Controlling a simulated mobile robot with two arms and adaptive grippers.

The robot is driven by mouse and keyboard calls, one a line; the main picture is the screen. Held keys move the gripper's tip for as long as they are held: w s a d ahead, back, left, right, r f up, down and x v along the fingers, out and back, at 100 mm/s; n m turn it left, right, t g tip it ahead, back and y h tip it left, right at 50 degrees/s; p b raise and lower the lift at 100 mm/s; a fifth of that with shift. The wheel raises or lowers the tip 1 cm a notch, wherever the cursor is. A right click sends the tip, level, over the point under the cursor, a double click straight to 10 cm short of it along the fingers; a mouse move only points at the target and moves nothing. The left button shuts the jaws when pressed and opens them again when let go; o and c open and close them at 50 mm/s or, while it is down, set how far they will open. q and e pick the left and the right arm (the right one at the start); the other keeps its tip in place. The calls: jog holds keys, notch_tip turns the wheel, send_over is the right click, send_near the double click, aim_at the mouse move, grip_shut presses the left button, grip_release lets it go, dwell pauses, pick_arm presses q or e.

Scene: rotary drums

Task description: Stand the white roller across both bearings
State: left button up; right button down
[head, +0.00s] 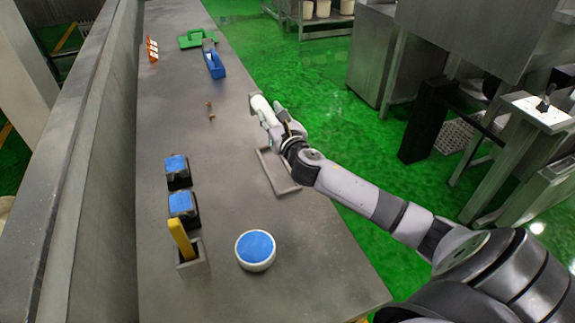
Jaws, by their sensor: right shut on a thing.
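The white roller (262,108) is in my right gripper (279,123), at the right edge of the grey table. The gripper is shut on the roller's near part, and the roller's free end points up and left in the picture. Two black blocks with blue tops, which look like the bearings, stand at the table's left side: the far one (177,165) and the near one (182,205). They are apart from the gripper, with nothing lying across them. My left gripper is not in view.
A shallow grey tray (265,172) lies beneath my right forearm. A white round tub with a blue top (255,248) and a holder with a yellow handle (181,238) stand nearer. Blue (216,68) and green (191,42) items lie far back. Mid-table is mostly clear.

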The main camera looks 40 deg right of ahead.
jog(key=shift+h, duration=0.4)
jog(key=d+f+b, duration=0.1)
jog(key=f+b, duration=0.1)
jog(key=f, duration=0.4)
jog(key=d+f+b, duration=0.1)
jog(key=f+b, duration=0.2)
jog(key=f, duration=0.3)
jog(key=f+b, duration=0.3)
jog(key=f, duration=0.3)
jog(key=shift+w+d+f, duration=0.1)
jog(key=shift+w+d, duration=0.15)
jog(key=shift+d, duration=0.15)
jog(key=shift+f, duration=0.1)
jog(key=c, duration=1.2)
grip_release()
jog(key=shift+f, duration=0.1)
